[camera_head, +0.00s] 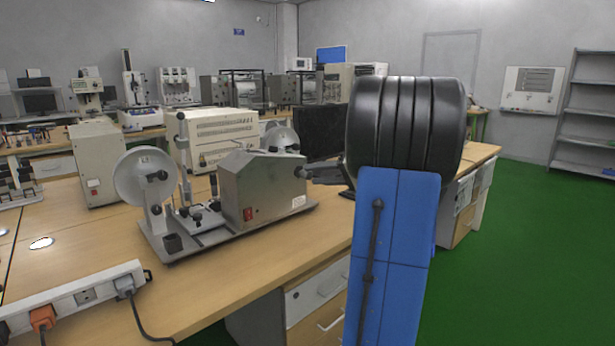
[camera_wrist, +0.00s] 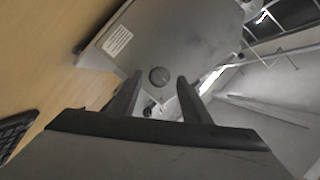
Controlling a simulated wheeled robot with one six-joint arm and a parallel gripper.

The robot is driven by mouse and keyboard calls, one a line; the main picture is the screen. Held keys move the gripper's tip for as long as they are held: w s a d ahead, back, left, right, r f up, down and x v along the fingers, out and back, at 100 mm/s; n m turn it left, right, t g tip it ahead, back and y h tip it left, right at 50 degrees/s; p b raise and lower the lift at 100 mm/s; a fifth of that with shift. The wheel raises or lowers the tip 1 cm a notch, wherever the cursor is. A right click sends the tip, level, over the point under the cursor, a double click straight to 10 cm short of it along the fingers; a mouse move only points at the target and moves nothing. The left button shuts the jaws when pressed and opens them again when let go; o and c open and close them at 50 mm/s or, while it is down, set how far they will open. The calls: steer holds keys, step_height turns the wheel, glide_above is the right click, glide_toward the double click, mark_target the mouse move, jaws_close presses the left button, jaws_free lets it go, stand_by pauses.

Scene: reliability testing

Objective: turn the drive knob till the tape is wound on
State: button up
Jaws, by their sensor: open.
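The tape winding machine (camera_head: 262,190) is a grey metal housing on a flat base plate on the wooden bench. A pale reel (camera_head: 140,170) stands at its left end and another reel (camera_head: 280,138) shows behind the housing. My gripper (camera_head: 312,172) is at the right end of the housing, partly hidden by my arm. In the wrist view, a round dark knob (camera_wrist: 159,76) sits on the metal side face. My open gripper (camera_wrist: 160,84) points at it, with one finger to each side. I cannot tell whether either finger touches the knob.
A power strip (camera_head: 75,297) with plugs and a cable lies at the front left of the bench (camera_head: 245,265). A beige instrument (camera_head: 218,138) and a dark monitor (camera_head: 320,130) stand behind the machine. Green floor (camera_head: 530,230) is clear on the right.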

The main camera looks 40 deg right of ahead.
mark_target(311, 175)
steer(key=shift+x, duration=1.95)
steer(key=c, duration=1)
